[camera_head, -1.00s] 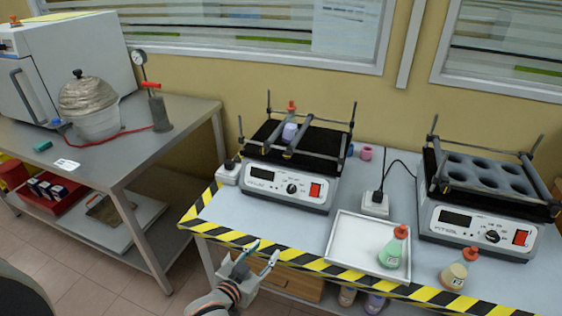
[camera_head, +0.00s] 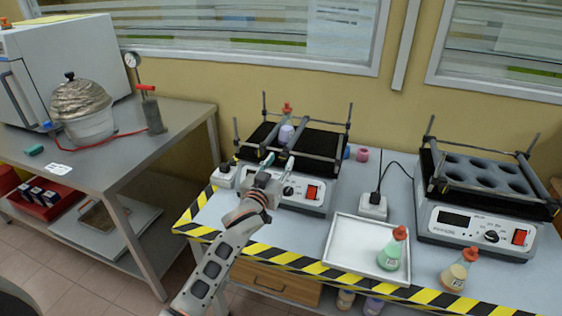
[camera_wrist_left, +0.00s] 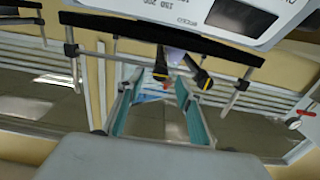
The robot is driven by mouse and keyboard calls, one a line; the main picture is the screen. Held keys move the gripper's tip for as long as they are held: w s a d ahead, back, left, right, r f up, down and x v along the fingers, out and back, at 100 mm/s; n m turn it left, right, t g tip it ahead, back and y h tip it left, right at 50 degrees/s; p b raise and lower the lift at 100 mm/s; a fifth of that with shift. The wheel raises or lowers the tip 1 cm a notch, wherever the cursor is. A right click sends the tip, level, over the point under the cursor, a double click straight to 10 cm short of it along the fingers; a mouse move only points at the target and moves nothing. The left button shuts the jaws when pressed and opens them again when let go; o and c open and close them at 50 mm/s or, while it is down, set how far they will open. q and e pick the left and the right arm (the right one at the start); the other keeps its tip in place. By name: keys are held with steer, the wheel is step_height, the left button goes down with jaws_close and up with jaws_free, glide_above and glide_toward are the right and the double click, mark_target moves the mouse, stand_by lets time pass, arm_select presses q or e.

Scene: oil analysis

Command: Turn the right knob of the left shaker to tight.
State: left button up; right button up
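The left shaker (camera_head: 272,198) stands at the back of the table, its front panel carrying a display, a dial (camera_head: 288,190) and a red switch. A flask (camera_head: 286,132) with a red cap stands on its platform between bars. In the left wrist view the shaker (camera_wrist_left: 150,28) appears upside down, with two black-and-yellow knobs, one (camera_wrist_left: 158,66) left in picture and another (camera_wrist_left: 199,76) right. My left gripper (camera_head: 279,158) is open above the shaker's front edge; its teal fingers (camera_wrist_left: 155,100) point towards the knobs. Contact cannot be told. My right gripper is out of view.
A right shaker (camera_head: 470,225) stands at the right. A white tray (camera_head: 345,245) with a green flask (camera_head: 391,252) lies in front, a yellowish flask (camera_head: 457,272) beside it. A power socket (camera_head: 373,206) is between the shakers. A steel table (camera_head: 178,118) is at left.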

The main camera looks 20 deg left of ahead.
arm_select(q)
steer(key=shift+w, duration=0.85)
jaws_close()
